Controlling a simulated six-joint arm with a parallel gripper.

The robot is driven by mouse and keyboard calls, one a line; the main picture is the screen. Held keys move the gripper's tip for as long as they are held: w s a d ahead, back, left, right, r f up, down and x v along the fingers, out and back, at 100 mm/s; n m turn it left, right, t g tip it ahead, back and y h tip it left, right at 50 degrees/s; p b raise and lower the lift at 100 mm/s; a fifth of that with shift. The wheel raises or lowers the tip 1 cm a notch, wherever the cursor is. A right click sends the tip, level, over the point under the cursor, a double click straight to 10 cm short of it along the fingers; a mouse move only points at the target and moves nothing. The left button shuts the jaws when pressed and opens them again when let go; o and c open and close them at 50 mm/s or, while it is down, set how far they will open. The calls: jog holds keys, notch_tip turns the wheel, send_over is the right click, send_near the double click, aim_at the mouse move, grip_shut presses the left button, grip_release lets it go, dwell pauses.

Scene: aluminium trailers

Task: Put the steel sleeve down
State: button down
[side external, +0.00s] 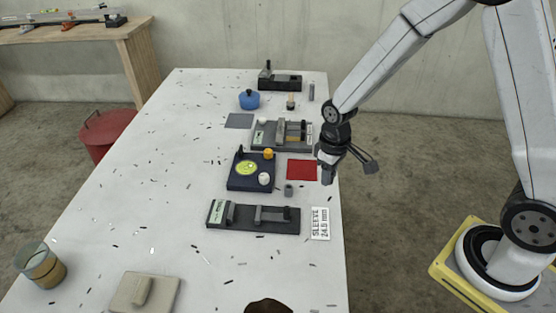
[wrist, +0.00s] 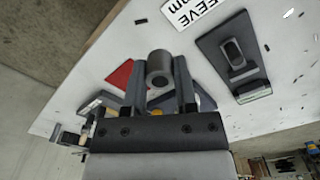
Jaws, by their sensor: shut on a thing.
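The steel sleeve (wrist: 160,80) is a short grey ring with a round bore, held between the two fingers of my gripper (wrist: 157,72) in the wrist view. In the side view my gripper (side external: 327,172) hangs above the table's right edge, beside the red mat (side external: 302,170). The sleeve is hard to make out there against the dark fingers. A white card reading SLEEVE 24.8 mm (side external: 320,224) lies near the right edge; part of it shows in the wrist view (wrist: 190,12).
A dark fixture (side external: 253,226) lies left of the card. Behind it are a navy board (side external: 239,184), a small grey cylinder (side external: 289,190) and a grey fixture (side external: 266,143). A blue round pot (side external: 249,99) stands farther back. The table's left side is mostly clear, with scattered dark chips.

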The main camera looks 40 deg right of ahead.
send_over(312, 196)
jog(key=shift+s+d+f, duration=0.1)
jog(key=shift+f, duration=1.1)
jog(key=shift+s+f, duration=0.1)
jog(key=shift+f, duration=1.1)
jog(key=shift+w+f, duration=0.3)
jog(key=shift+f, duration=1.55)
jog(key=shift+f, duration=0.1)
jog(key=shift+c, duration=2)
grip_release()
